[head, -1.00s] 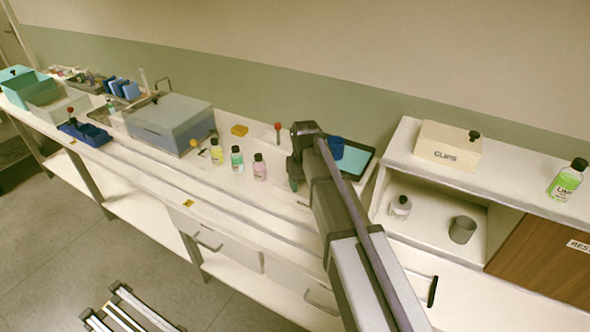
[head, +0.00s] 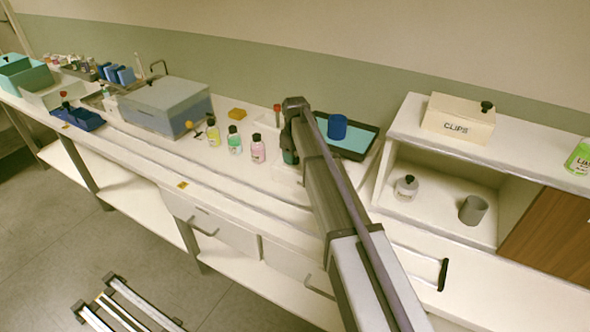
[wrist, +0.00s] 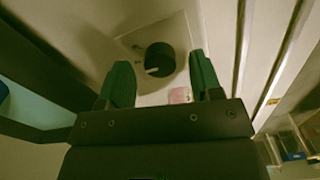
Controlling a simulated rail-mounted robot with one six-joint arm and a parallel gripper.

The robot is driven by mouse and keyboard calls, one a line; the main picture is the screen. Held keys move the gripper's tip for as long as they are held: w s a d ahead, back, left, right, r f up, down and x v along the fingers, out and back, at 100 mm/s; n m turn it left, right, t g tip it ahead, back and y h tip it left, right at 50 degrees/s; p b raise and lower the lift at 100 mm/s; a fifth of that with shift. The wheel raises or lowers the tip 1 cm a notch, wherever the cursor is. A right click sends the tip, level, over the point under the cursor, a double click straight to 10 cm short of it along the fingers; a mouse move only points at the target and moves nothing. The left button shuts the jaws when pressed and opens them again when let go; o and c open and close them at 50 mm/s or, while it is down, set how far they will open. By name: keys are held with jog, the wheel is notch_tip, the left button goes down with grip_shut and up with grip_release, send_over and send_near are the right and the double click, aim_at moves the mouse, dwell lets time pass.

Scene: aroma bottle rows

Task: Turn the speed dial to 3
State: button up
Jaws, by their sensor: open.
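The speed dial (wrist: 160,58) shows in the wrist view as a round dark knob with a pale pointer mark, on a light square plate (wrist: 134,40). The pointer is toward the knob's lower left; I cannot read any numbers. My gripper (wrist: 161,72) has two green fingers, spread apart, with the knob seen between and just beyond their tips. I cannot tell whether they touch it. In the head view my gripper (head: 289,156) is low at the bench top, and my arm hides the dial.
Pink (head: 258,150), green (head: 234,140) and yellow (head: 213,132) bottles stand left of my gripper. A dark tray (head: 372,152) with a blue cup (head: 337,127) is behind my arm. A shelf unit (head: 405,123) with a clips box (head: 458,117) stands right.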

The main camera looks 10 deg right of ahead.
jog(key=shift+f, duration=0.65)
jog(key=shift+r, duration=0.15)
jog(key=c, duration=0.9)
jog(key=m, duration=0.4)
jog(key=shift+m, duration=2.4)
